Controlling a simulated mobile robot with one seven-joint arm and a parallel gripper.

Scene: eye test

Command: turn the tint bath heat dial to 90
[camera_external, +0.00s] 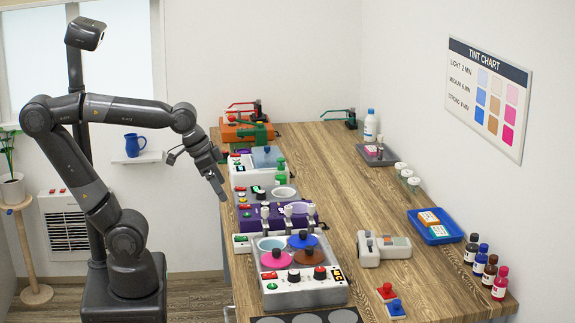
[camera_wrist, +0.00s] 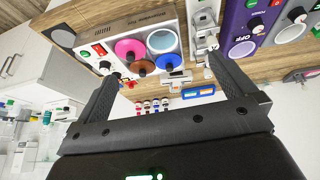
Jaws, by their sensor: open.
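The tint bath (camera_external: 288,288) is a grey unit near the table's front left, with a blue lid, a pink lid, a brown lid and one open pale-blue well. Its white front panel has a red switch and two black dials, a left one (camera_external: 293,276) and a right one (camera_external: 319,273). Their markings are too small to read, so I cannot tell which is the heat dial. The tint bath also shows in the wrist view (camera_wrist: 170,16). My gripper (camera_external: 222,197) is open and empty, pointing down by the table's left edge, apart from the tint bath. Its fingers frame the wrist view (camera_wrist: 163,62).
A purple unit (camera_external: 244,216) with knobs stands behind the tint bath, with white and orange machines beyond. A beige device (camera_external: 383,248), red and blue stamps, a blue tray (camera_external: 435,237) and several bottles stand to the right. The table's middle (camera_external: 335,190) is clear.

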